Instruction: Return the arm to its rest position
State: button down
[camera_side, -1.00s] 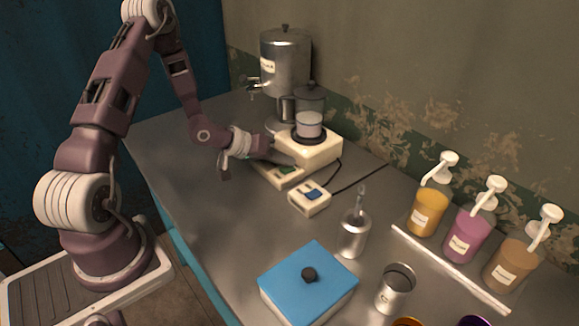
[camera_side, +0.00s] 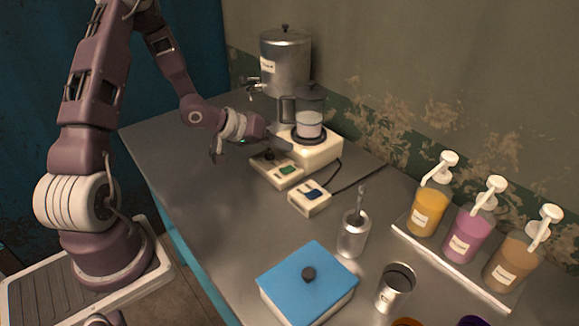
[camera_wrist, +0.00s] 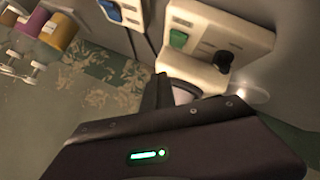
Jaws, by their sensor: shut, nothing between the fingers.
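My arm reaches in from the left in the side view, over the grey worktop. My gripper (camera_side: 284,143) is shut and empty. It points right, above the control box with the green button (camera_side: 287,170) and in front of the white heater base (camera_side: 318,149). The glass pot (camera_side: 309,122) with whitish liquid stands upright on that base. In the wrist view my gripper (camera_wrist: 165,90) covers the lower part, its dark fingers close together. The green-button box also shows in the wrist view (camera_wrist: 215,38), with a black knob (camera_wrist: 223,60). The fingertips look clear of the box.
A second box with a blue button (camera_side: 310,197) sits nearby, with a cable. A metal dispenser (camera_side: 285,65) stands behind the pot. A metal holder (camera_side: 353,235), a blue-lidded box (camera_side: 308,285), a metal cup (camera_side: 395,288) and pump bottles (camera_side: 466,232) are nearer. The left worktop is clear.

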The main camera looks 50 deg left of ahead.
jog(key=shift+s+r, duration=0.15)
jog(key=shift+r, duration=0.55)
jog(key=s+d+r+m+g+y, duration=0.25)
jog(key=s+r+y, duration=0.45)
jog(key=r, duration=0.6)
jog(key=s+d+r+m+g+h, duration=0.1)
jog(key=s+d, duration=0.4)
jog(key=s, duration=0.5)
jog(key=s+d+r+m+g+h, duration=0.1)
jog(key=s+d+r+h, duration=0.2)
jog(key=s+d, duration=0.3)
jog(key=s, duration=0.5)
jog(key=shift+d, duration=0.2)
